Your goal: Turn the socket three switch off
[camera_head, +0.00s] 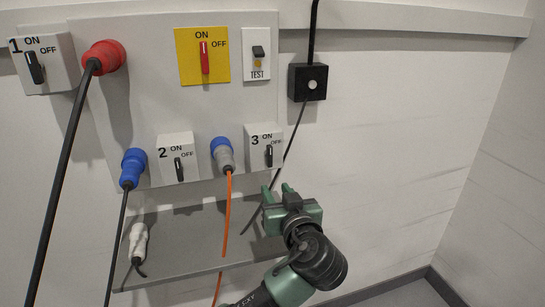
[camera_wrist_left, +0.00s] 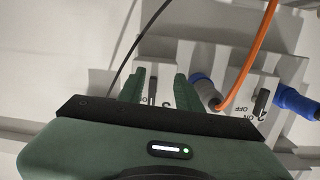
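The socket three switch (camera_head: 268,156) is a small black handle on a white box (camera_head: 251,133) marked 3, with ON at the top and OFF at the upper right. The handle stands about upright, toward ON. My left gripper (camera_head: 278,189) is open and empty just below this box in the head view. In the left wrist view, the box's switch handle (camera_wrist_left: 152,92) shows between the two spread green fingers (camera_wrist_left: 160,88), partly hidden by the gripper body. I cannot tell the exact gap to the handle. My right gripper is in neither view.
A blue-grey plug (camera_head: 222,152) with an orange cable sits left of box 3. Switch box 2 (camera_head: 177,152) is farther left. A black cable (camera_head: 293,140) hangs from a black box (camera_head: 307,82) just right of box 3. A grey shelf (camera_head: 190,250) lies below; the right wall is clear.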

